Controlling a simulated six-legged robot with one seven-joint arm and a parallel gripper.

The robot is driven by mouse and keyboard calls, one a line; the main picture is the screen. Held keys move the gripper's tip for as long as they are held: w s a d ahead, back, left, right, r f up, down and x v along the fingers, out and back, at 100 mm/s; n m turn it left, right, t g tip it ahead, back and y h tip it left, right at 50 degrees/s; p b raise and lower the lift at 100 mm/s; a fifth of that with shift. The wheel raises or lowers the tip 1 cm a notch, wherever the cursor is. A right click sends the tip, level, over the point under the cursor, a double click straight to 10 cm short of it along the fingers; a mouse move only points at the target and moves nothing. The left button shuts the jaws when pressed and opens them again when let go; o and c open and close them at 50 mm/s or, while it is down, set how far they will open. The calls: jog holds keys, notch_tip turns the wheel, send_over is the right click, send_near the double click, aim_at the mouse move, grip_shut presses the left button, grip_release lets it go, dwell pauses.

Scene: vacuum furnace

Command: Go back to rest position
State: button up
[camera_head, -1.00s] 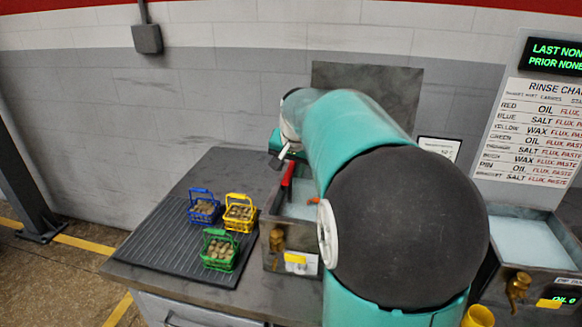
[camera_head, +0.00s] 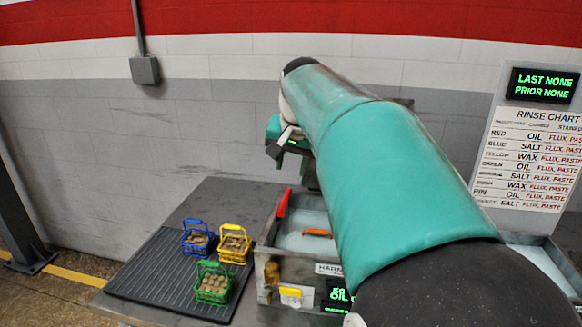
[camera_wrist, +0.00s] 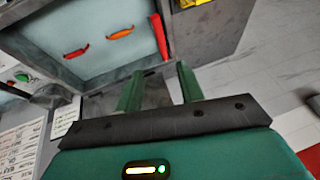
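My gripper (camera_wrist: 159,86) shows two green fingers standing apart with nothing between them in the wrist view. In the head view my gripper (camera_head: 288,146) is above and behind the left rinse tank, partly hidden by my teal arm. It touches none of the baskets.
Blue (camera_head: 197,239), yellow (camera_head: 234,245) and green (camera_head: 213,284) baskets of brownish pieces stand on a black ribbed mat (camera_head: 150,275). The left tank (camera_head: 262,262) holds an orange item (camera_head: 318,233) and a red bar (camera_head: 283,203). A rinse chart (camera_head: 530,160) is at right.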

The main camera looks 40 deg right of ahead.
dwell(0.3)
jog(key=s+a+f+n+y, duration=0.1)
jog(key=s+a+f+n, duration=0.4)
jog(key=a, duration=0.6)
jog(key=s+a+f+n+t+y, duration=0.1)
jog(key=s+a+f+n, duration=0.4)
jog(key=s+a+f, duration=0.5)
jog(key=shift+s+a+f, duration=0.2)
jog(key=shift+s+a, duration=0.8)
jog(key=shift+a, duration=0.05)
jog(key=shift+d, duration=0.2)
